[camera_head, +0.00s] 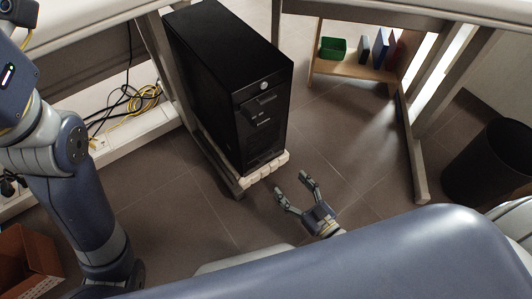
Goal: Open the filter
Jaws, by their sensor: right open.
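A black computer tower (215,70) stands upright on a low support between the desk legs. Its front panel (262,118) faces right and toward me, with a round light button and a small dark projecting part near the top. I cannot tell which part of the tower is the filter. My right gripper (291,181) is open and empty, in front of the tower's lower front, with its fingers pointing toward it and apart from it. My left arm comes down on the left; its gripper is not visible.
A pale, blocky edge (265,170) lies under the tower's front. Desk legs (417,160) stand at right, by a shelf (350,68) with a green box (333,48) and binders. A black bin (490,160) stands far right. Cables (135,100) lie left. The floor (350,135) between is clear.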

